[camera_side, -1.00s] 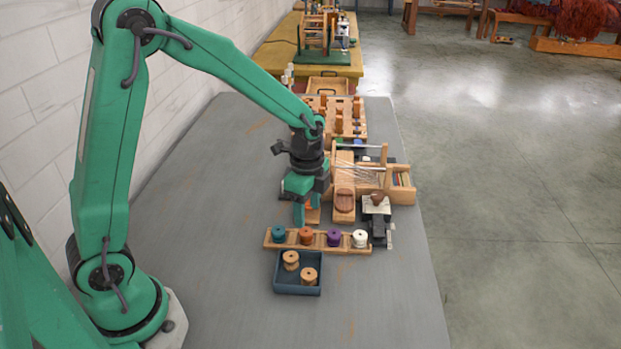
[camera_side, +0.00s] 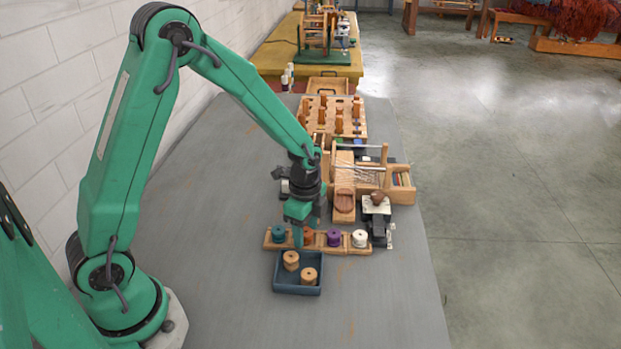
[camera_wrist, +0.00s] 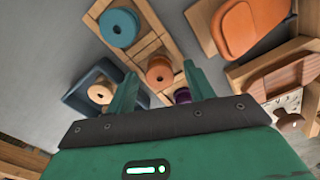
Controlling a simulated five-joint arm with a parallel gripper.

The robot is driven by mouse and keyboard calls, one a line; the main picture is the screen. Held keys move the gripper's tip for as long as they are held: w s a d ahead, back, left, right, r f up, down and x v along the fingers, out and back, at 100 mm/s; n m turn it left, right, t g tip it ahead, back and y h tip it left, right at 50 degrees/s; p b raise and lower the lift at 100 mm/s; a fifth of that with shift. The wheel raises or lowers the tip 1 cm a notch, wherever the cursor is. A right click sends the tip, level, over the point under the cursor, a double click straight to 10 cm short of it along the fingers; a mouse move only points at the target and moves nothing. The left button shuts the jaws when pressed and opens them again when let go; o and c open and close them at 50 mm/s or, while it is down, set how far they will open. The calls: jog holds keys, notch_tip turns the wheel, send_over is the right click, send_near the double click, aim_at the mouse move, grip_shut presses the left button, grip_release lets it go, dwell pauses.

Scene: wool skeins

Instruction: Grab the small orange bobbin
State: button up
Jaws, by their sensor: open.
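The small orange bobbin (camera_wrist: 160,73) stands in a wooden rack (camera_side: 346,250), between a teal bobbin (camera_side: 278,233) and a purple bobbin (camera_side: 334,238). In the side view it (camera_side: 309,233) is partly hidden by my gripper (camera_side: 303,232), which is over the rack. In the wrist view my gripper (camera_wrist: 160,69) is open, with one finger to each side of the orange bobbin in the picture. Nothing is held. I cannot tell how far the fingertips are above it.
A white bobbin (camera_side: 360,239) stands at the rack's right end. A dark blue tray (camera_side: 298,290) with two wooden bobbins (camera_side: 309,275) lies in front. A small wooden loom (camera_side: 399,187) and a peg board (camera_side: 357,115) stand behind. The grey table is clear at left.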

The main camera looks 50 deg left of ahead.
aim_at(306, 233)
jog(key=shift+f, duration=0.1)
dwell(0.4)
jog(key=c, duration=1)
jog(key=shift+r, duration=0.65)
jog(key=r, duration=0.3)
jog(key=shift+s+d+r, duration=0.1)
jog(key=shift+d, duration=0.1)
jog(key=s+d+r, duration=0.6)
jog(key=d, duration=0.3)
jog(key=shift+d+r, duration=0.25)
jog(key=shift+r, duration=0.1)
jog(key=shift+r, duration=2.4)
